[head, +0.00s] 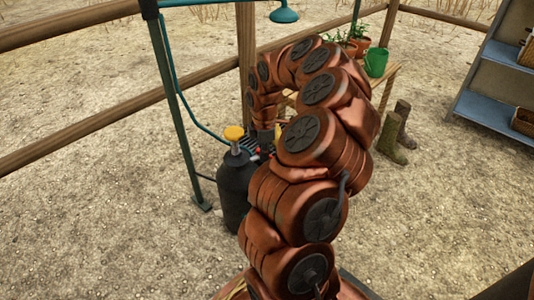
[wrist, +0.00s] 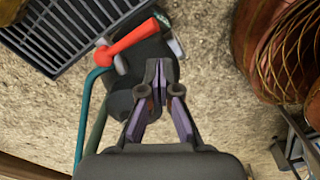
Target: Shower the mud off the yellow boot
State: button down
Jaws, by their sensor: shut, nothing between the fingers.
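In the head view a teal shower head (head: 285,14) hangs from a green pipe frame (head: 181,105) at the top. A red lever (wrist: 132,40) on a teal pipe (wrist: 88,105) shows in the wrist view. My gripper (wrist: 162,68) is shut and empty, just right of and below the lever in that picture, apart from it. A dark rounded body lies behind the fingers. In the head view my bent arm hides most of the gripper and the area around it.
A black tank (head: 236,185) with a yellow cap (head: 234,133) stands left of my arm. A dark slatted grate (wrist: 75,30) lies beyond the lever. Gravel at left is free.

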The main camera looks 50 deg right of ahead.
jog(key=shift+f, duration=2.15)
jog(key=shift+d+r, duration=0.1)
jog(key=shift+w+d+p, duration=0.15)
jog(key=shift+d+p, duration=0.8)
jog(key=shift+d, duration=0.15)
jog(key=shift+w+d+p, duration=0.15)
jog(key=shift+d+p, duration=0.8)
jog(key=shift+d, duration=0.1)
jog(key=shift+a+r+p, duration=0.15)
jog(key=shift+r+p, duration=0.55)
jog(key=shift+r, duration=0.45)
jog(key=shift+a+r+p, duration=0.1)
jog(key=shift+r+p, duration=0.55)
jog(key=shift+r, duration=0.5)
jog(key=shift+d, duration=0.1)
